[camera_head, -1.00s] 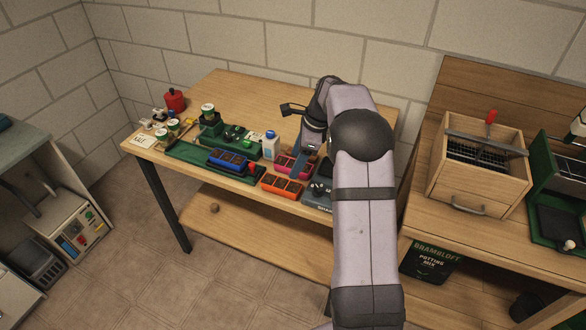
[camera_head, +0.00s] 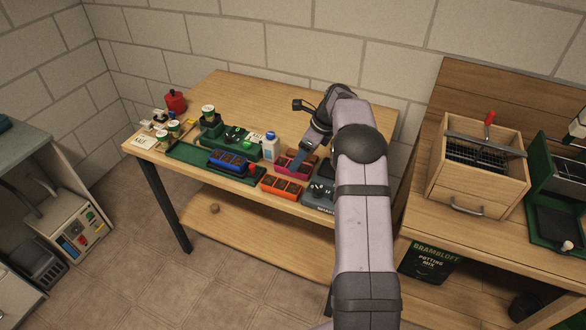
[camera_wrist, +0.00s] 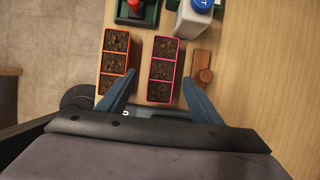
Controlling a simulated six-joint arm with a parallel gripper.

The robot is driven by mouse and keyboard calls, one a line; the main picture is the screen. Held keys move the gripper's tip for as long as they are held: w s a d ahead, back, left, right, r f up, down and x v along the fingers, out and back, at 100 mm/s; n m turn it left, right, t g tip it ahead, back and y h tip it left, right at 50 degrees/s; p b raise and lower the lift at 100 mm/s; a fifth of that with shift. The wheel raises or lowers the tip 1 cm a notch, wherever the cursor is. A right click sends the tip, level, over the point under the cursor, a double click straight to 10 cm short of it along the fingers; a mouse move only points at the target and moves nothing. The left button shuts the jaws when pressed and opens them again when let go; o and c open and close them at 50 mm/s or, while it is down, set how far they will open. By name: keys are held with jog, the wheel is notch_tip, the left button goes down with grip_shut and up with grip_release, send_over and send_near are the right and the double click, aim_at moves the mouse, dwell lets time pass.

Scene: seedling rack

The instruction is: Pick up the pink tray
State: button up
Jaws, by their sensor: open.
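The pink tray (camera_wrist: 163,70) is a narrow row of soil-filled cells with a pink rim. In the wrist view it lies on the wooden table between the two blue fingertips of my gripper (camera_wrist: 158,95). My gripper is open and does not hold the tray. In the head view the pink tray (camera_head: 283,164) shows partly at the middle of the table, with my gripper (camera_head: 300,158) over its right part. From these views I cannot tell whether a finger touches it.
An orange tray (camera_wrist: 115,62) lies close left of the pink one, near the left finger. A brown wooden piece (camera_wrist: 200,70) lies close on the right. A white bottle (camera_head: 271,147) stands behind. A blue tray (camera_head: 229,161) lies further left. The table's back is clear.

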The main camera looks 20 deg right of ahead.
jog(key=shift+w+p+x, duration=0.2)
jog(key=shift+p+x, duration=0.85)
jog(key=shift+x, duration=1.5)
jog(key=shift+d+r, duration=0.1)
jog(key=c, duration=1.2)
